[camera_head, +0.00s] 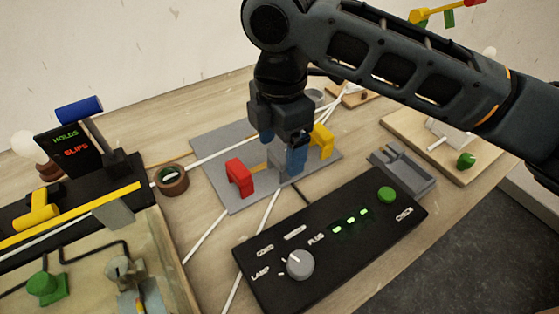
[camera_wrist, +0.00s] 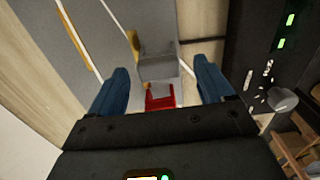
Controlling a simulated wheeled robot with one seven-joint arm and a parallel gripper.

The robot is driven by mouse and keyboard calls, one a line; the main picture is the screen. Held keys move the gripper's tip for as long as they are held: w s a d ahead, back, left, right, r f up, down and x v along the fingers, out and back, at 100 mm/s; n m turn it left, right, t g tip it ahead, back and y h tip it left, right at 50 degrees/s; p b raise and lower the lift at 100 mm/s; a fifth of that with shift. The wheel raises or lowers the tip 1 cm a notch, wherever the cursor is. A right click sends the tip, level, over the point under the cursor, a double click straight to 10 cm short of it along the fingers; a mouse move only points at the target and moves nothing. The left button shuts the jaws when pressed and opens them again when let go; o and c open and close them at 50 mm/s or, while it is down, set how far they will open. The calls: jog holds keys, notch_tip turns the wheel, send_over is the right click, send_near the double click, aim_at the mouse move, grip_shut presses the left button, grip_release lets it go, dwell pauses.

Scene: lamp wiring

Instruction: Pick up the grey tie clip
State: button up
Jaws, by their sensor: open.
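My gripper (camera_head: 284,158) is over the grey mat (camera_head: 222,190), pointing down, with its blue fingers apart. In the wrist view the open gripper (camera_wrist: 160,85) shows a grey block, seemingly the grey tie clip (camera_wrist: 158,66), between and just ahead of its fingertips. I see no finger closed on it. In the head view my fingers mostly hide that spot. A red clip (camera_head: 240,177) stands to the left of the gripper on the mat and shows in the wrist view (camera_wrist: 160,98) below the grey block. A yellow clip (camera_head: 322,141) stands to the right.
A black control box (camera_head: 330,240) with a knob and green lights lies in front of the mat. A small grey tray (camera_head: 404,170) sits at right. A brown tape roll (camera_head: 172,181) is left of the mat. White cables (camera_head: 205,236) run across the table.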

aim_at(280, 153)
jog(key=shift+f, duration=1.8)
jog(key=c, duration=1)
